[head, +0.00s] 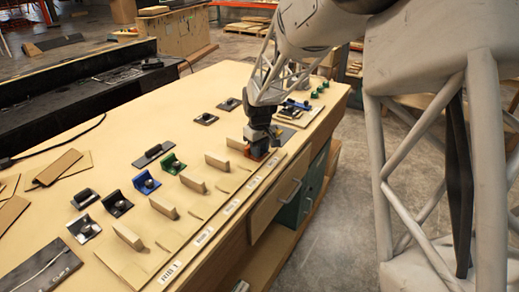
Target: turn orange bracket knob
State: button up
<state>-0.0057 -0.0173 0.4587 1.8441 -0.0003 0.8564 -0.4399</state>
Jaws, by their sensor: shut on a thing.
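The orange bracket (257,154) stands on the wooden workbench (110,160) near its right edge, in the head view. Only a small orange-brown part of it shows under my gripper. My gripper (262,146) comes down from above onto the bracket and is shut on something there. The knob is hidden behind the fingers, so its angle cannot be seen.
A green bracket (171,164), a blue bracket (145,183) and a black bracket (117,204) stand in a row to the left. Wooden blocks, such as one (217,162) beside the gripper, line the front. Drawers (278,200) sit below the edge.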

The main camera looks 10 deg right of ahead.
jog(key=shift+m, duration=0.5)
jog(key=shift+r, duration=0.1)
jog(key=o, duration=1)
jog(key=shift+c, duration=0.2)
jog(key=shift+r, duration=3.95)
